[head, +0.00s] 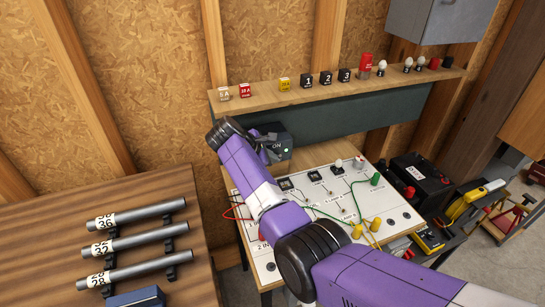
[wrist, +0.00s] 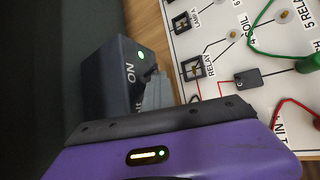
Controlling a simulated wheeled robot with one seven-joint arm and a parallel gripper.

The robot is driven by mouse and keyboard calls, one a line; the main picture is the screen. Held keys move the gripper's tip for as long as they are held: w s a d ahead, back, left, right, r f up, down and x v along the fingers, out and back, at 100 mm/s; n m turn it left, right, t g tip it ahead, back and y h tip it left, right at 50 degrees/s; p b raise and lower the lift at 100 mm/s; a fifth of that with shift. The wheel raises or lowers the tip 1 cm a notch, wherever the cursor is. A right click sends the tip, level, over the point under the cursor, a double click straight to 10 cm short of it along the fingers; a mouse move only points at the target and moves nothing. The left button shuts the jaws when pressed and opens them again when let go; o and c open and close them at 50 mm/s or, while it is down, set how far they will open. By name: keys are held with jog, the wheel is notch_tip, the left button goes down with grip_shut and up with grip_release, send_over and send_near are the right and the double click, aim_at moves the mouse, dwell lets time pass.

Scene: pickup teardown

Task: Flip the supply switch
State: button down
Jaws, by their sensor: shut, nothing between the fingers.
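The supply box (head: 280,141) is a dark grey box with an "ON" label and a lit green lamp, standing below the shelf at the back of the board. It also shows in the wrist view (wrist: 115,82), with its lamp and "ON" label on the face towards the board. My gripper (head: 265,149) is shut and empty, right at that labelled face. In the wrist view my grey fingers (wrist: 158,92) lie beside the "ON" label. The switch lever is mostly hidden by the fingers, so its position and any contact cannot be told.
A white circuit board (head: 400,222) with wires, sockets and coloured posts lies under my arm. A shelf (head: 400,82) with fuses, relays and bulbs runs above the box. A black battery (head: 420,180) stands right. A wooden table (head: 50,240) with grey tubes is at left.

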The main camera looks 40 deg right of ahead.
aim_at(277, 152)
jog(key=shift+w+d+r, duration=0.1)
jog(key=shift+w+r, duration=0.25)
jog(key=shift+r, duration=0.45)
jog(key=shift+r+p, duration=0.65)
jog(key=shift+p, duration=0.35)
jog(key=shift+s+a+r, duration=0.15)
jog(key=shift+a+r, duration=0.05)
jog(key=shift+a, duration=0.05)
jog(key=s+a+r+b, duration=0.1)
jog(key=a+r, duration=0.2)
jog(key=a, duration=0.2)
jog(key=shift+s, duration=0.25)
jog(key=shift+a, duration=0.1)
